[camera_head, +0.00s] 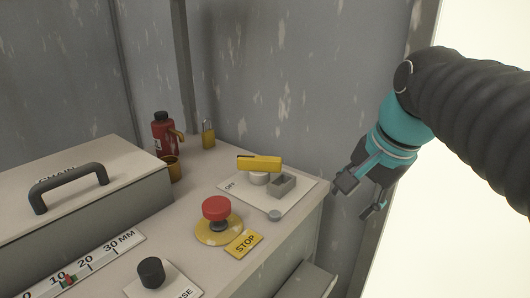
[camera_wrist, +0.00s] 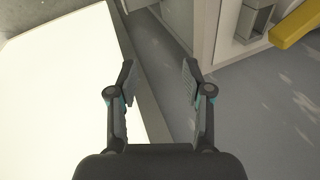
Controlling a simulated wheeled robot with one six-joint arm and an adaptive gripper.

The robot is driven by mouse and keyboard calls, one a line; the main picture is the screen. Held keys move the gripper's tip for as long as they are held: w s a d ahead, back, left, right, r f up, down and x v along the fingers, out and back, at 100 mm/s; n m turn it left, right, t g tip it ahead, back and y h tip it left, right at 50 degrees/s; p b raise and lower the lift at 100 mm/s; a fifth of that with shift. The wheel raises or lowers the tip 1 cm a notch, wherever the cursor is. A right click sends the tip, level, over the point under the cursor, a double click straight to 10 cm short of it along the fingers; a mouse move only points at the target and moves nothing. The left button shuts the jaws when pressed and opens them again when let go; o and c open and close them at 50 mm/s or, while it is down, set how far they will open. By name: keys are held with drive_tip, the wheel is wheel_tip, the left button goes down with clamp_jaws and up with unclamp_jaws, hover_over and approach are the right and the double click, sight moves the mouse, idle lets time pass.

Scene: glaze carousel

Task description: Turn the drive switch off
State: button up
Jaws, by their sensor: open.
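The drive switch has a yellow bar handle (camera_head: 259,163) on a pale round hub, on a white plate (camera_head: 290,203) marked OFF at its left. The handle lies roughly across the picture, its left end near the OFF side. In the wrist view, part of the yellow handle (camera_wrist: 297,25) shows at the top right. My gripper (camera_head: 359,195) is open and empty, to the right of the switch and beyond the cabinet's right edge. Its two fingers stand apart in the wrist view (camera_wrist: 160,80) with nothing between them.
A small grey block (camera_head: 282,184) sits beside the handle. A red stop button (camera_head: 216,208), a black knob (camera_head: 151,271), a red bottle (camera_head: 164,133) and a brass padlock (camera_head: 208,134) stand on the cabinet. A handled chain cover (camera_head: 110,165) is at left. A grey wall rises behind.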

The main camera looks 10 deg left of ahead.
drive_tip(key=w+a+r+m+g+y, duration=0.1)
drive_tip(key=w+a+r+m+g, duration=0.1)
drive_tip(key=w+a+r+m, duration=0.5)
drive_tip(key=m+g+y, duration=0.1)
drive_tip(key=m+g, duration=0.1)
drive_tip(key=m, duration=0.1)
approach(260, 158)
drive_tip(key=x, duration=0.9)
drive_tip(key=shift+w+f+b, duration=0.1)
drive_tip(key=shift+f+b, duration=0.2)
drive_tip(key=shift+b, duration=0.1)
clamp_jaws()
